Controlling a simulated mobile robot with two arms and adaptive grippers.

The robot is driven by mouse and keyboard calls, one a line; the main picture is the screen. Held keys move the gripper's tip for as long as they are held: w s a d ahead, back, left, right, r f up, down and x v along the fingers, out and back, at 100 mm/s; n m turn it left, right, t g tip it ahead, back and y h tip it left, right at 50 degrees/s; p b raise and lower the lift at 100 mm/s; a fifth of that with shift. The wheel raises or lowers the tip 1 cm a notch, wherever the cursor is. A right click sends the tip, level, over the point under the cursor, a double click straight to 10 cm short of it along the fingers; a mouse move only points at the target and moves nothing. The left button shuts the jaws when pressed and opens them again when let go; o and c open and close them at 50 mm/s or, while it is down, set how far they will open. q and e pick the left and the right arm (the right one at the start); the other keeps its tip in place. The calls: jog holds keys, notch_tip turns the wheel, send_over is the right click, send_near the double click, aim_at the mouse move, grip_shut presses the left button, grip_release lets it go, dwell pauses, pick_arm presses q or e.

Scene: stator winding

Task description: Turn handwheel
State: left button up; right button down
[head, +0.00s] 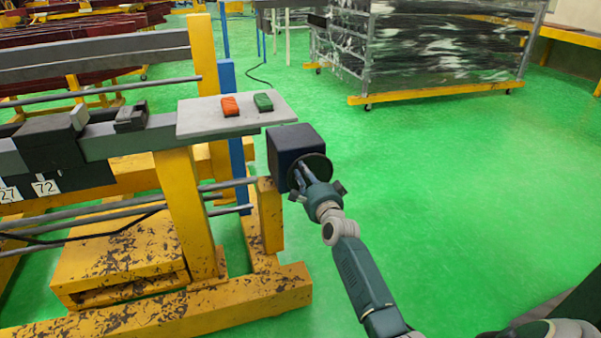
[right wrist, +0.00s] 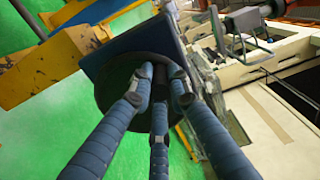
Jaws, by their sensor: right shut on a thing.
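The handwheel (head: 318,165) is a dark round disc on the right face of a dark blue box (head: 293,145) at the machine's right end. In the right wrist view the handwheel (right wrist: 112,92) lies in front of the box (right wrist: 120,50). My right gripper (head: 303,176) is at the handwheel, its fingers closed in at the wheel's middle. The right wrist view shows the fingers (right wrist: 160,85) of this gripper meeting on the wheel; the part between the fingertips is hidden. My left gripper does not show in either view.
The yellow frame (head: 190,215) stands below. A wrapped rack (head: 440,50) stands behind. The green floor to the right is open.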

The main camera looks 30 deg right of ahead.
aim_at(310, 161)
jog(key=shift+s+d+r+m, duration=0.1)
jog(key=shift+d+r+m, duration=0.3)
jog(key=shift+m, duration=0.1)
jog(key=shift+s+d+r+m, duration=0.15)
jog(key=shift+d+m, duration=0.25)
jog(key=shift+m, duration=0.4)
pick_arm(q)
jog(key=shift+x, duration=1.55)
pick_arm(e)
jog(key=shift+s+d+r+m, duration=0.15)
jog(key=shift+d+m, duration=0.25)
jog(key=shift+m, duration=0.4)
jog(key=shift+d+r+m, duration=0.1)
jog(key=shift+d+m, duration=0.3)
jog(key=shift+m, duration=0.4)
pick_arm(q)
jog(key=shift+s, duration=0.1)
pick_arm(e)
jog(key=c, duration=1.6)
grip_release()
jog(key=shift+d+f, duration=0.1)
jog(key=shift+c, duration=0.2)
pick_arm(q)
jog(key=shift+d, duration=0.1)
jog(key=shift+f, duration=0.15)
pick_arm(e)
jog(key=shift+s, duration=0.1)
